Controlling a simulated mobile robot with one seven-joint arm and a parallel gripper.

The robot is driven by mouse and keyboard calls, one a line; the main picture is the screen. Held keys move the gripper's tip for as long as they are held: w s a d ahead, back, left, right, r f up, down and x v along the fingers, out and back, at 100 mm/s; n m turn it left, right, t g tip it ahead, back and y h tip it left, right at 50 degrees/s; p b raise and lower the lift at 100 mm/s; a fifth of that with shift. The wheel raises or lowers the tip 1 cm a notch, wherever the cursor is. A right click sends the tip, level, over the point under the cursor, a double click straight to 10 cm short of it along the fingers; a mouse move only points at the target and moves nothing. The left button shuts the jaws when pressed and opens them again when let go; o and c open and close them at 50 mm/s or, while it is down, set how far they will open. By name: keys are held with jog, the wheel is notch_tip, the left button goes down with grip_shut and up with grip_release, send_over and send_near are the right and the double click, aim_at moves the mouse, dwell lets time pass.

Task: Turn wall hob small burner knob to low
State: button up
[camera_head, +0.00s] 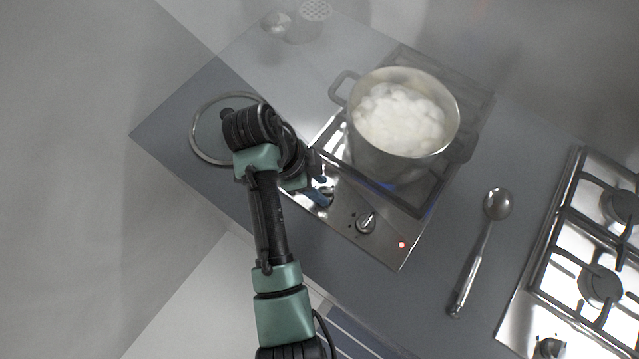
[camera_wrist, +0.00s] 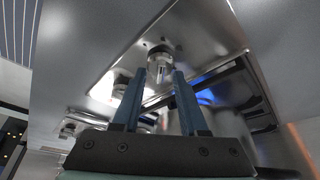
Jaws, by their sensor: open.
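The small steel hob (camera_head: 385,236) is set in the grey counter, with knobs along its front strip. One knob (camera_head: 367,221) shows clearly in the head view; my gripper (camera_head: 326,192) is to its left, low over the strip, and hides part of it. In the wrist view my gripper (camera_wrist: 160,73) is open and empty, its two blue fingers pointing at a round metal knob (camera_wrist: 160,55). That knob shows between and just past the fingertips; I cannot tell whether they touch it. I cannot read the knob's setting or tell which burner it serves.
A steel pot (camera_head: 386,165) with white contents stands on the hob; blue glow shows at the hob's edge. A red light (camera_head: 402,244) is lit. A spoon (camera_head: 480,250) lies right, before a larger hob (camera_head: 520,320). A glass lid (camera_head: 197,140) lies left, partly behind my arm.

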jog(key=shift+f, duration=0.1)
grip_shut()
jog(key=shift+n+p, duration=0.3)
jog(key=n+p, duration=0.1)
jog(key=n+t+p, duration=0.1)
jog(key=n+p, duration=0.1)
jog(key=shift+s+d+r+y, duration=0.1)
jog(key=shift+s+r+y, duration=0.1)
jog(key=shift+y, duration=0.1)
jog(key=n+t+p, duration=0.1)
jog(key=n+p, duration=0.1)
jog(key=n, duration=0.1)
jog(key=shift+s+d+n+y, duration=0.1)
jog(key=shift+n+y, duration=0.2)
jog(key=shift+n, duration=0.1)
jog(key=shift+f+n+t+y+p, duration=0.15)
jog(key=shift+n+t+y+p, duration=0.25)
jog(key=shift+n+t+p, duration=0.55)
jog(key=shift+n+g, duration=0.35)
jog(key=shift+n, duration=0.1)
grip_release()
